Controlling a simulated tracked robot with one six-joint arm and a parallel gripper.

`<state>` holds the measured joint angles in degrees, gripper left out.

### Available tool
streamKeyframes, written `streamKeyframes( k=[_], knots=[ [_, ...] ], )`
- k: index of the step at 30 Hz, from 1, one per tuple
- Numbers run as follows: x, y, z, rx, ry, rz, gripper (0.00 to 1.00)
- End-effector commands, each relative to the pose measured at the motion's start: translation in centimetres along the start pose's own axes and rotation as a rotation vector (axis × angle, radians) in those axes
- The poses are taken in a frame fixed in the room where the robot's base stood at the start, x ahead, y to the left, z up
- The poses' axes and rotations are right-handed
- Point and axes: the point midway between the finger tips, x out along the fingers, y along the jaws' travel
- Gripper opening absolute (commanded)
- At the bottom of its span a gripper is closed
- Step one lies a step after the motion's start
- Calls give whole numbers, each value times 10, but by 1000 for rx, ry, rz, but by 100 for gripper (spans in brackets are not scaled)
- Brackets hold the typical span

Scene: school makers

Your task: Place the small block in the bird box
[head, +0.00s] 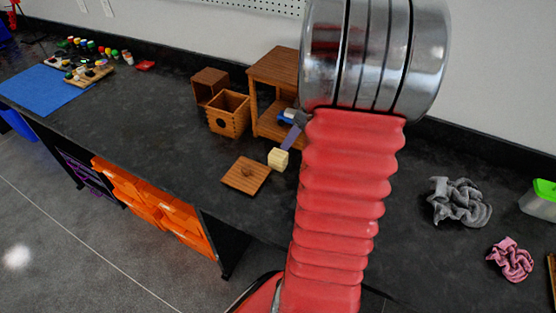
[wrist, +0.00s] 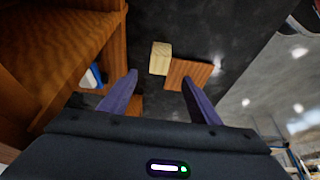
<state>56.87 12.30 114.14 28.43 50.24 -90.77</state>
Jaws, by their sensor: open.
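The small block (head: 278,158) is a pale wooden cube on the dark counter, beside a square wooden lid (head: 246,175). In the wrist view the block (wrist: 160,58) lies ahead of my fingertips, with the lid (wrist: 190,72) to its right. The bird box (head: 229,114) is an open-topped wooden box with a round hole in its side, standing behind the lid. My gripper (head: 291,138) is mostly hidden behind my red arm; one purple finger shows just above the block. In the wrist view my gripper (wrist: 159,78) is open, with nothing held between its fingers.
A wooden shelf unit (head: 275,68) stands close beside my gripper, with a blue object (head: 287,117) inside it. Another wooden box (head: 209,84) stands behind the bird box. Grey cloth (head: 459,202) and pink cloth (head: 511,259) lie at right. The counter left of the lid is clear.

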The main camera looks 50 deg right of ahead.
Motion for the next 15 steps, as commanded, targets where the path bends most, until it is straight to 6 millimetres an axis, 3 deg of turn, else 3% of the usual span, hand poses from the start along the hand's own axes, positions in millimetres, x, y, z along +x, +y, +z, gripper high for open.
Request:
streamKeyframes(
  k=[15],
  knots=[
    [73, -1, 0, 0, -1, -3, 57]
  ],
)
